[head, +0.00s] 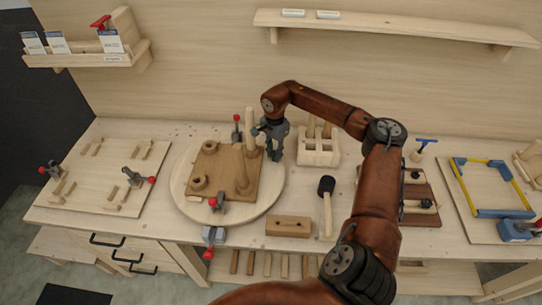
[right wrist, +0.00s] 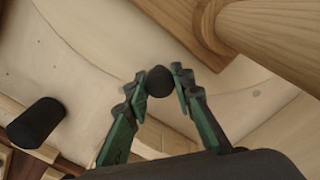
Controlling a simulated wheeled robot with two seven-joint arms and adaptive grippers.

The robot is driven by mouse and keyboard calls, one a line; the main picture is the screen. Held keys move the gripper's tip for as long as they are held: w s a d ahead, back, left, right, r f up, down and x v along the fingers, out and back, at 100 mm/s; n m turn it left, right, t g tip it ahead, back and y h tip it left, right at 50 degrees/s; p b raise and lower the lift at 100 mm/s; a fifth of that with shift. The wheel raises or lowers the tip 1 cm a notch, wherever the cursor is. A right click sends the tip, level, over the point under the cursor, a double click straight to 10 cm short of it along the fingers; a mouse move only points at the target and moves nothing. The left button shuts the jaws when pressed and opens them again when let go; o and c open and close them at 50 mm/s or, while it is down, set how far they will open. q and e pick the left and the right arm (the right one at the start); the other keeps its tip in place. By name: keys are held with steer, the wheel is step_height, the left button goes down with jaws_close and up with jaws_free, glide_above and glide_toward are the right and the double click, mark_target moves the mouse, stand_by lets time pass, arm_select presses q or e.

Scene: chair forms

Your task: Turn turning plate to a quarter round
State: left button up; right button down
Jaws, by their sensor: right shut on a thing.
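The turning plate (head: 271,197) is a round pale wooden disc on the workbench, left of the middle in the head view. It bears a brown board (head: 216,172) with upright pegs and rings. My right gripper (head: 274,157) points down at the right edge of the plate. In the right wrist view its fingers (right wrist: 158,84) are shut on a small dark round knob (right wrist: 158,79). The knob is hidden by the gripper in the head view. My left gripper is in neither view.
Red-tipped clamps (head: 217,202) hold the board at front and back. A tall peg (head: 250,128) stands close left of my right gripper. A wooden block holder (head: 318,150), a mallet (head: 327,200) and a loose wooden block (head: 288,226) lie to the right of the plate.

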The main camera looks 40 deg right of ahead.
stand_by(0.4)
steer(key=c, duration=1.6)
jaws_free()
steer(key=shift+w+r, duration=0.1)
step_height(320, 180, up, 12)
steer(key=shift+f, duration=0.1)
